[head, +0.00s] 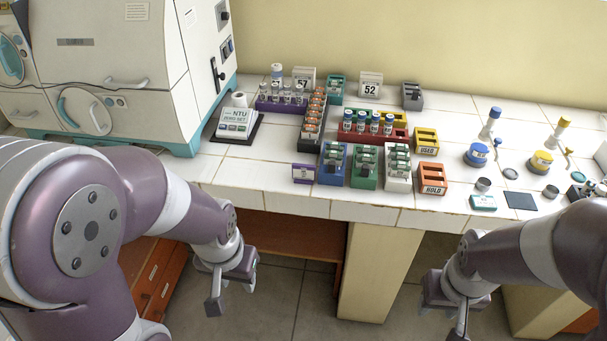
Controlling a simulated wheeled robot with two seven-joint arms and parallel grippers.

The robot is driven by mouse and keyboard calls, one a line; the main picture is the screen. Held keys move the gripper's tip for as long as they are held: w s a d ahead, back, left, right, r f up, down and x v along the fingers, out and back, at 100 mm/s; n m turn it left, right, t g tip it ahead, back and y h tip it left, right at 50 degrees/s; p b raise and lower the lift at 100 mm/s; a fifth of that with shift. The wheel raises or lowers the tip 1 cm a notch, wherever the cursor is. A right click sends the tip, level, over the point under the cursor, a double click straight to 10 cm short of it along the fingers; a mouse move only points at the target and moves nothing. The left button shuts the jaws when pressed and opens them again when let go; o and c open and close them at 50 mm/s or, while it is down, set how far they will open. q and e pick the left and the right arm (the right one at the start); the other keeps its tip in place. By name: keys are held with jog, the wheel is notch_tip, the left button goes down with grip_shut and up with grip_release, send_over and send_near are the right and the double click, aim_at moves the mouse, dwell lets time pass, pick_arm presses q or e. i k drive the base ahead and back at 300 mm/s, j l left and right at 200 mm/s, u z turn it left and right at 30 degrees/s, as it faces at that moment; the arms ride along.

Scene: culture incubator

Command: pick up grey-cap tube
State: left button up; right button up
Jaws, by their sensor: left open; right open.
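No single grey-cap tube can be told apart for sure at this size. A purple rack (265,106) at the back left holds several clear tubes with pale or greyish caps (287,88). Blue (330,176), green (364,182) and white (398,183) racks at the front hold small tubes with dark or greyish tops. My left gripper (231,291) is open and empty, below and in front of the bench edge. My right gripper (445,320) is open, also below the bench edge, partly cut off at the bottom of the view.
A large incubator (120,60) stands at the left, beside an NTU device (236,123). A dark rack (312,132) of orange-capped tubes and a red rack (350,133) of blue-capped tubes stand mid-bench. Yellow (427,137) and orange (432,175) holders stand right. The front left tiles are bare.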

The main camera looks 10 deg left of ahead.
aim_at(286, 89)
jog(key=i+j, duration=0.1)
jog(key=j, duration=0.8)
jog(key=i+j, duration=0.15)
jog(key=j, duration=0.3)
